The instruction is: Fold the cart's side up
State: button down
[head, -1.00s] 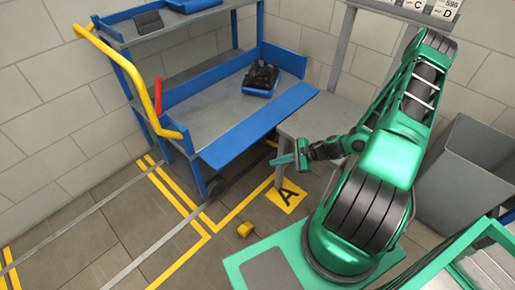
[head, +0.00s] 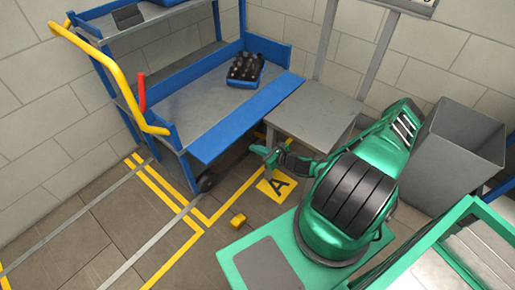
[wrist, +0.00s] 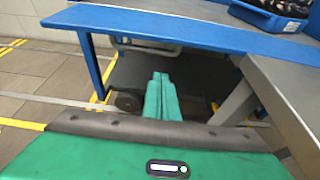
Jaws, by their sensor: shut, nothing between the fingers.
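The blue cart (head: 205,102) stands at the upper left of the head view, with a grey deck. Its blue side (head: 245,122) is folded down outward along the deck's near edge, with its flat face showing. The side (wrist: 190,27) also crosses the top of the wrist view. My gripper (head: 266,153) is shut and empty, just off the side's near edge. In the wrist view my gripper (wrist: 160,78) points at the space under the side, with a gap between them. I cannot tell the exact height difference.
A blue crate of dark bottles (head: 245,69) sits on the deck. A grey table (head: 310,115) stands close to the cart's right. A yellow handle (head: 100,65) and red lever (head: 141,92) are at the cart's left. A yellow block (head: 238,221) lies on the floor.

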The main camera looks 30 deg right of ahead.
jog(key=x, duration=0.7)
notch_tip(320, 180, up, 4)
jog(key=shift+s+r, duration=0.1)
jog(key=shift+s, duration=0.05)
jog(key=shift+d+r, duration=0.1)
jog(key=shift+d, duration=0.05)
